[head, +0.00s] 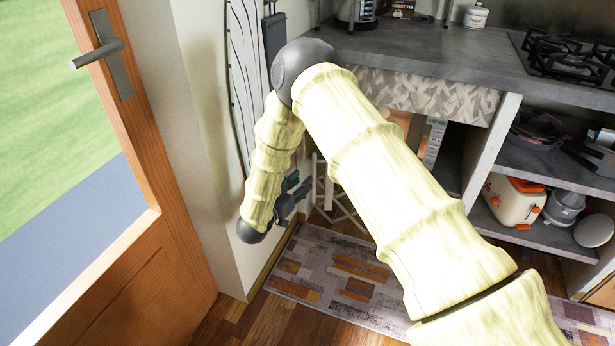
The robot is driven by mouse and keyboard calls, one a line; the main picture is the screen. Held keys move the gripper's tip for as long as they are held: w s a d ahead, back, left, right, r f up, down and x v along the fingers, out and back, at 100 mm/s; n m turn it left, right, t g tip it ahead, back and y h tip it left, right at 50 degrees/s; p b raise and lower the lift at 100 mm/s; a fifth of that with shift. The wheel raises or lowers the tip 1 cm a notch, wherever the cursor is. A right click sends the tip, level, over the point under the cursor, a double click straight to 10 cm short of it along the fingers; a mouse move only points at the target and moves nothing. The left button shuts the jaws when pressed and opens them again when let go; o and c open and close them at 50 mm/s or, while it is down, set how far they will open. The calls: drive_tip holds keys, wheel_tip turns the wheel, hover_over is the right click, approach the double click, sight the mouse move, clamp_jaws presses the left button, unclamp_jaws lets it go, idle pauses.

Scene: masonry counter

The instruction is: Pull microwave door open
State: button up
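No microwave can be clearly made out in the head view. Under the counter, a narrow pale upright panel with small marks (434,143) shows beside a dark recess; my arm hides much of that area, and I cannot tell what the panel belongs to. My gripper (296,192) is small and dark in the picture, at the lower end of my folded arm, near the white wall and below counter height. It is apart from the panel, to its left. Its fingers are too small and dark to tell whether they are open.
A grey counter (440,52) carries a gas hob (570,60) and a kettle-like appliance (356,10). Open shelves at right hold a toaster (514,200) and pans. A wooden door (150,235) stands at left. A patterned rug (335,272) covers the floor; a thin-legged rack stands near my gripper.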

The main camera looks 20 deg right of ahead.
drive_tip(key=shift+v, duration=2.9)
